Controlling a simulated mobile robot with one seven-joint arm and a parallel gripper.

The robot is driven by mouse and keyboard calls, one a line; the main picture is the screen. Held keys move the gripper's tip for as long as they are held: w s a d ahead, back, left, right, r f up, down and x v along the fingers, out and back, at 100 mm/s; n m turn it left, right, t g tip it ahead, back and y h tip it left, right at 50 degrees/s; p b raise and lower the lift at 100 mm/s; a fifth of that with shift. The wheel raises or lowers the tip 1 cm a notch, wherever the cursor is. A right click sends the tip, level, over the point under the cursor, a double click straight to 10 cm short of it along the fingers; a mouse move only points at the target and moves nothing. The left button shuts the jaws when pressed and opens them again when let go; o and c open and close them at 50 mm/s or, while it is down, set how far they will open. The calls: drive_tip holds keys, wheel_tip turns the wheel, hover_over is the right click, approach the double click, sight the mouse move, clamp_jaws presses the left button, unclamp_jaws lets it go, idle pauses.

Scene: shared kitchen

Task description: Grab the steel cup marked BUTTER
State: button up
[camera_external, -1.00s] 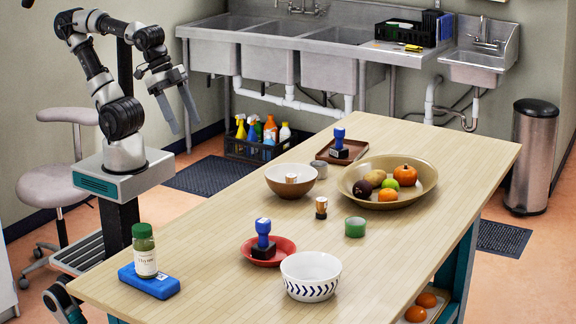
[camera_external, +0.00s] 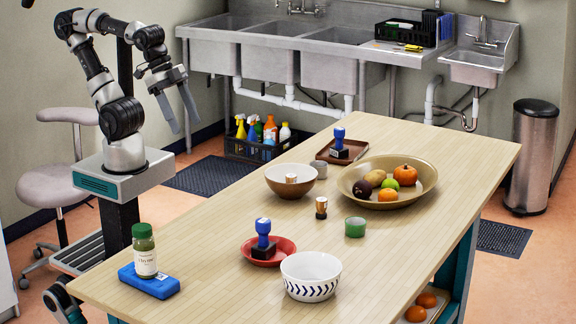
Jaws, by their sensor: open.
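A small grey metal-looking cup (camera_external: 320,169) stands on the wooden table (camera_external: 215,245), just right of and behind the brown bowl (camera_external: 283,187). The bowl's rim hides part of it, and I cannot read any marking on it. My gripper (camera_external: 184,127) is open and empty. It hangs with its fingers pointing down, beyond the table's far left edge. It is well to the left of the cup and apart from everything on the table.
Near the cup are a fruit bowl (camera_external: 361,197), a brown tray (camera_external: 323,157) with a blue-handled stamp (camera_external: 339,137), and a small wooden stamp (camera_external: 321,206). A green cup (camera_external: 355,227), red saucer (camera_external: 283,257), white bowl (camera_external: 311,270) and jar (camera_external: 144,252) stand nearer. The table's left middle is clear.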

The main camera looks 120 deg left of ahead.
drive_tip(key=shift+o, duration=0.5)
drive_tip(key=w+a+r+g+p, duration=0.1)
drive_tip(key=w+a+r, duration=0.25)
drive_tip(key=w, duration=0.25)
drive_tip(key=w+a+r+g+p, duration=0.1)
drive_tip(key=w+a+r, duration=0.1)
drive_tip(key=w+a, duration=0.25)
drive_tip(key=g+p, duration=0.2)
drive_tip(key=p, duration=0.1)
hover_over(319, 164)
drive_tip(key=d, duration=0.2)
wheel_tip(319, 164, down, 8)
drive_tip(key=f+b, duration=0.1)
drive_tip(key=f, duration=0.9)
drive_tip(key=shift+w+f, duration=0.15)
drive_tip(key=shift+w, duration=0.05)
drive_tip(key=shift+w+d+f, duration=0.1)
drive_tip(key=shift+w+f, duration=0.1)
drive_tip(key=shift+f, duration=1.4)
drive_tip(key=shift+w+f, duration=0.15)
drive_tip(key=shift+f, duration=1.4)
drive_tip(key=c, duration=1.2)
